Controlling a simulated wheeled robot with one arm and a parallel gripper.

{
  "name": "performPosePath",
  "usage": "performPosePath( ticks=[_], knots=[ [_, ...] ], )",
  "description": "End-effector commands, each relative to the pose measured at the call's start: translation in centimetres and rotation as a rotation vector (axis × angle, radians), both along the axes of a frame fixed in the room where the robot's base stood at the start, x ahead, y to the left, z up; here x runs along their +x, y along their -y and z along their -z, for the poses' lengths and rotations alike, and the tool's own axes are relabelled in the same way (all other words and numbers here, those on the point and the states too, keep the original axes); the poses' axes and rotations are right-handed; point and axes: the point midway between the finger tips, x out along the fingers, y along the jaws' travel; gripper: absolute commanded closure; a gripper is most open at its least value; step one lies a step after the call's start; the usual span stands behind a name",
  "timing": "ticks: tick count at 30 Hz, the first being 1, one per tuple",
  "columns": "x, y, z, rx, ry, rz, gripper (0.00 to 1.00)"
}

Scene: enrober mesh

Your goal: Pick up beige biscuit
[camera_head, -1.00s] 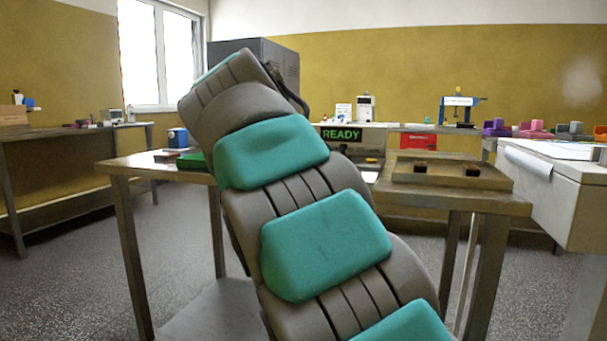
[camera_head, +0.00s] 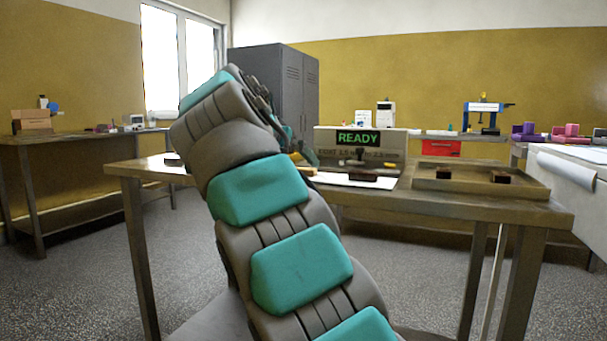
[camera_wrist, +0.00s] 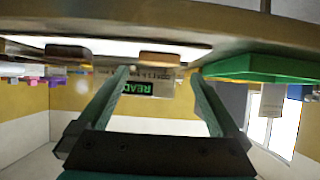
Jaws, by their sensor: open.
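In the wrist view, which is upside down, a beige biscuit (camera_wrist: 160,59) lies on a white surface at the top centre. A dark brown piece (camera_wrist: 68,51) lies on the same surface to its left. My gripper (camera_wrist: 162,74) is open and empty. Its two fingers point toward the table, and the biscuit appears between the fingertip directions, apart from them. In the head view my gripper (camera_head: 302,152) is over the table's back half, partly hidden by my arm. The dark brown piece (camera_head: 372,175) shows on the white sheet there.
A panel reading READY (camera_head: 358,138) stands at the table's back. A shallow wooden tray (camera_head: 440,187) with two dark blocks lies to the right. A green tray (camera_wrist: 258,68) is right of the biscuit in the wrist view. A grey locker (camera_head: 290,85) stands behind.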

Motion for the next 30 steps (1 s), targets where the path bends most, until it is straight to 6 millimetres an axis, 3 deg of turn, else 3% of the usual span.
performPosePath(
  ticks=[7,15,30],
  knots=[
    [2.8,1.0,2.0,0.001,-0.002,0.000,0.00],
    [3.1,1.2,2.1,0.000,0.000,0.000,0.01],
    [3.1,1.2,2.1,0.000,0.000,0.001,0.55]
  ],
)
